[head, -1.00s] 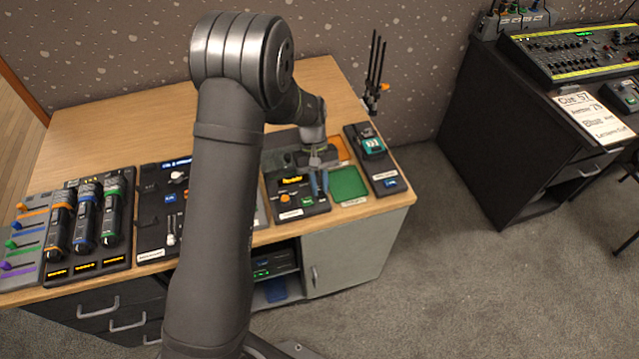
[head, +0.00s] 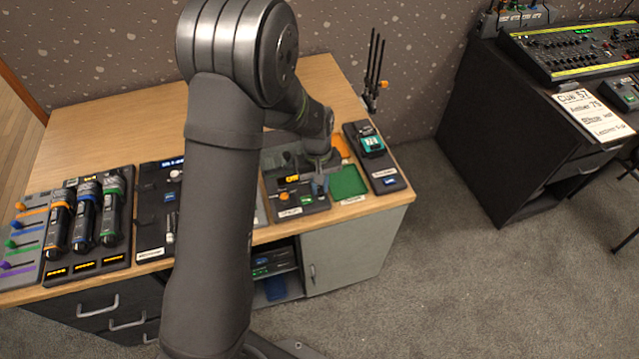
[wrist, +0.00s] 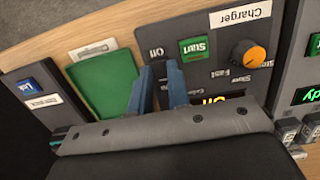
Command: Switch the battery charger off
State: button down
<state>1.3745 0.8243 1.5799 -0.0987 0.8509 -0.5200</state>
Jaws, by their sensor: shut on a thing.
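The battery charger is a dark panel (head: 290,211) at the front right of the desk. In the wrist view its white "Charger" label (wrist: 240,14), orange knob (wrist: 248,54) and green "Start" button (wrist: 194,48) show upside down. An "Off" label (wrist: 156,53) lies just beyond my fingertips. An orange-lit display (wrist: 212,99) is partly cut off by my gripper. My gripper (wrist: 160,68) has its blue fingers down at the panel beside that label, shut on the charger's switch, which is mostly hidden between them. It also shows in the head view (head: 319,186).
A green tray (wrist: 103,84) lies right beside the fingers, with an orange tray (head: 342,147) behind it. A dark unit with a teal device (head: 371,146) stands at the desk's right end. Torches (head: 84,215) stand at the left.

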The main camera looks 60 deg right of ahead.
jog(key=c, duration=1.6)
grip_release()
jog(key=shift+c, duration=0.2)
notch_tip(320, 180, up, 17)
jog(key=w+d, duration=0.1)
jog(key=shift+w+d+r, duration=0.15)
jog(key=shift+w+d, duration=0.15)
jog(key=shift+w, duration=0.05)
jog(key=f, duration=0.5)
jog(key=s+a+f, duration=0.1)
jog(key=f, duration=1.1)
jog(key=shift+s+a+f, duration=0.2)
jog(key=shift+s+a, duration=0.1)
jog(key=shift+s, duration=0.05)
